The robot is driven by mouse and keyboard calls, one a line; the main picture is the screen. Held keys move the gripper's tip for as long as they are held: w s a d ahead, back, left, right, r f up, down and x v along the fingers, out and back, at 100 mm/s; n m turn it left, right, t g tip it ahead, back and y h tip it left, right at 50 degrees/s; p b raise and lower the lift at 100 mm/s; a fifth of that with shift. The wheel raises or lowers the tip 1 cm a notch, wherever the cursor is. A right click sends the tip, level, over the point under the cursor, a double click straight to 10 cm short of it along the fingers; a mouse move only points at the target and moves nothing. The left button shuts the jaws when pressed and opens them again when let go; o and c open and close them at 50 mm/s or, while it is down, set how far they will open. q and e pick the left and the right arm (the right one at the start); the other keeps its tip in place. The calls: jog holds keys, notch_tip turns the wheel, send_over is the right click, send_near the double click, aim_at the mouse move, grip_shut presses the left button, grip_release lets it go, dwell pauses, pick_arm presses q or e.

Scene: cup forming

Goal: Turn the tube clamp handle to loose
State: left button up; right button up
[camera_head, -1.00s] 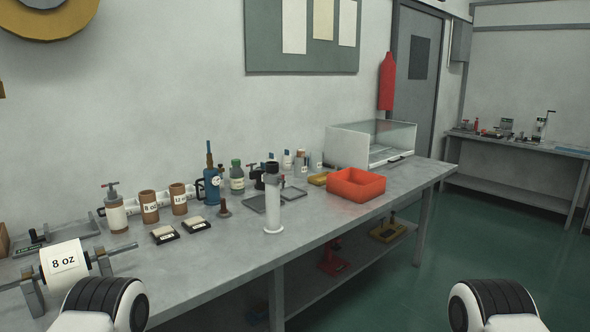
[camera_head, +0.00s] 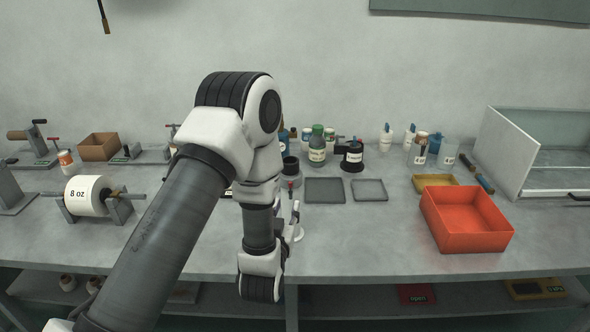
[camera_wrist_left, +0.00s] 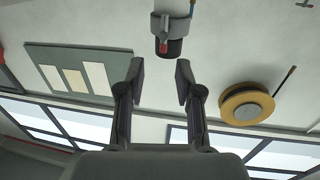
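The tube clamp is a grey ring (camera_wrist_left: 171,26) around a dark cylinder end (camera_wrist_left: 173,46), seen upside down at the top of the left wrist view. Its small red handle (camera_wrist_left: 164,47) lies against the dark end. In the head view, a dark cylinder top (camera_head: 290,163) with a red tip (camera_head: 290,184) below appears to be this clamp, partly hidden by my left arm. My left gripper (camera_wrist_left: 160,70) is open and empty. Its fingers point toward the clamp, apart from it. In the head view my arm mostly hides the gripper. My right gripper is not in view.
Two flat grey trays (camera_head: 325,199) lie right of the clamp. An orange-red bin (camera_head: 466,246) stands further right beside a clear-sided case (camera_head: 507,135). Bottles (camera_head: 317,152) stand behind. An "8 oz" roll (camera_head: 88,196) sits left. The table front (camera_head: 360,250) is clear.

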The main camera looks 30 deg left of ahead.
aim_at(290, 186)
pick_arm(q)
jog(key=p+x, duration=0.1)
jog(key=x, duration=0.1)
jog(key=p+x, duration=0.1)
jog(key=x, duration=0.4)
jog(key=shift+w+a+r+p, duration=0.2)
jog(key=shift+a+r+p, duration=0.15)
jog(key=shift+a+p, duration=0.1)
jog(key=shift+w+d+f, duration=0.1)
jog(key=shift+w+d, duration=0.05)
jog(key=shift+w, duration=0.1)
jog(key=shift+s, duration=0.2)
grip_shut()
